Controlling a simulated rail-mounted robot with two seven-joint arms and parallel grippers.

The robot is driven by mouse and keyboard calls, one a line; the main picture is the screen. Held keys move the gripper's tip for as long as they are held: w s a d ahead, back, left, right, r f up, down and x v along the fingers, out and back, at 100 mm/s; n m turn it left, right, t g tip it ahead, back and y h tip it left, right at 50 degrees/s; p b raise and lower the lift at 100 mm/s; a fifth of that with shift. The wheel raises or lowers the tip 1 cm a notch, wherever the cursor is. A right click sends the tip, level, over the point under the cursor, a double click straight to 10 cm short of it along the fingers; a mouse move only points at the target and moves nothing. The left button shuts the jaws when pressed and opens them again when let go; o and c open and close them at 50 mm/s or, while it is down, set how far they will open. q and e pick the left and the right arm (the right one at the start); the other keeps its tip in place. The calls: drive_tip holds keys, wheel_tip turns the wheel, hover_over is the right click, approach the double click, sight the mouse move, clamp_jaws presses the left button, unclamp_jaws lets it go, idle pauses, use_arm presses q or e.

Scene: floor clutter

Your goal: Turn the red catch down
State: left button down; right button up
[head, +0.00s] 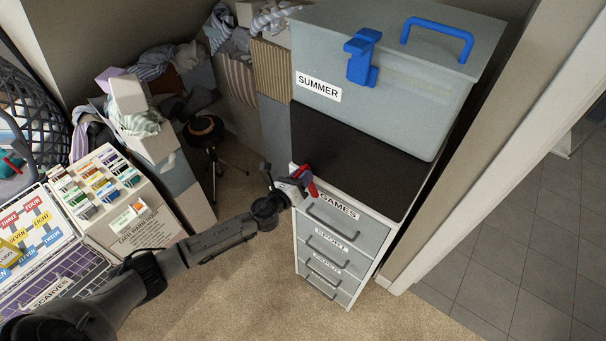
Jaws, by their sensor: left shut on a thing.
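The red catch (309,180) is at the upper left front edge of the grey drawer cabinet (343,239), just left of the GAMES label. My left gripper (299,184) reaches in from the left and is shut on the red catch. Its fingers partly hide the catch, so its exact angle is hard to tell. My right gripper is not in view.
A grey SUMMER box (420,100) with a blue latch (361,57) and blue handle (438,37) sits on the cabinet's dark top (350,150). Clothes-filled boxes (150,125) and a stool (204,130) stand behind. Carpet (230,290) is clear in front.

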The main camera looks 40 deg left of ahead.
use_arm(q)
drive_tip(key=m, duration=0.1)
drive_tip(key=m+p, duration=0.1)
drive_tip(key=m, duration=0.3)
drive_tip(key=shift+a+p, duration=0.25)
drive_tip(key=shift+p, duration=0.05)
drive_tip(key=shift+m, duration=0.3)
drive_tip(key=c, duration=1.1)
unclamp_jaws()
drive_tip(key=shift+s+d+b, duration=0.2)
drive_tip(key=shift+s+b, duration=0.35)
drive_tip(key=shift+s, duration=6.4)
